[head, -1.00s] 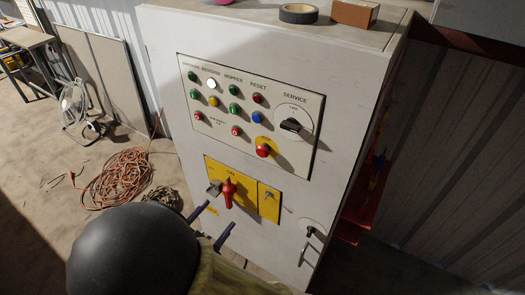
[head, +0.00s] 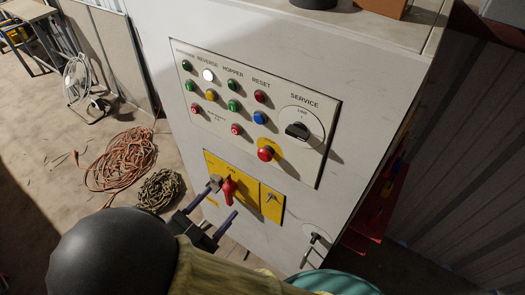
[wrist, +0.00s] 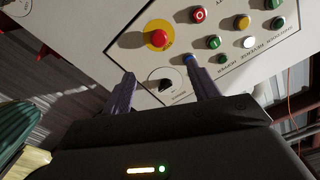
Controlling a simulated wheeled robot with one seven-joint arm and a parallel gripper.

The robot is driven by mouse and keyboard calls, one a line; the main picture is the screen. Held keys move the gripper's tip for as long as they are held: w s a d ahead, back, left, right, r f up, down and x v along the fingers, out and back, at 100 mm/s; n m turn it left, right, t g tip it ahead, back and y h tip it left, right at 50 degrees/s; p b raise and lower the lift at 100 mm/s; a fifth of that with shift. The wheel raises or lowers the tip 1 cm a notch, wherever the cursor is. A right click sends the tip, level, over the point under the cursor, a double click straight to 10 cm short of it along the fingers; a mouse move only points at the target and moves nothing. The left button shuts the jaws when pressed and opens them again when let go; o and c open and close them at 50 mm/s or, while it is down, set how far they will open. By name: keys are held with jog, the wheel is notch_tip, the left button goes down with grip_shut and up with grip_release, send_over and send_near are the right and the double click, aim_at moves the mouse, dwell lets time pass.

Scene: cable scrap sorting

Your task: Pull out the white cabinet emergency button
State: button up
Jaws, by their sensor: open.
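The white cabinet (head: 380,75) stands upright with a button panel on its front. The emergency button (head: 265,154) is a red mushroom head on a yellow disc, at the panel's lower middle. It also shows in the wrist view (wrist: 159,39), beyond the fingertips and between their lines. My gripper (head: 223,200) is open and empty, its two purple fingers pointing towards the cabinet. In the head view the fingertips lie below and left of the button, apart from it. The gripper (wrist: 158,68) also shows in the wrist view.
A yellow switch plate (head: 271,205) with a red rotary handle (head: 229,190) sits below the panel, close to my fingertips in the picture. A black service knob (head: 297,131) is right of the button. Orange cable (head: 118,160) lies on the floor at left.

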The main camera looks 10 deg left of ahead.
aim_at(263, 158)
jog(key=p+x, duration=0.3)
jog(key=x, duration=1.4)
jog(key=shift+d, duration=0.15)
jog(key=shift+c, duration=0.2)
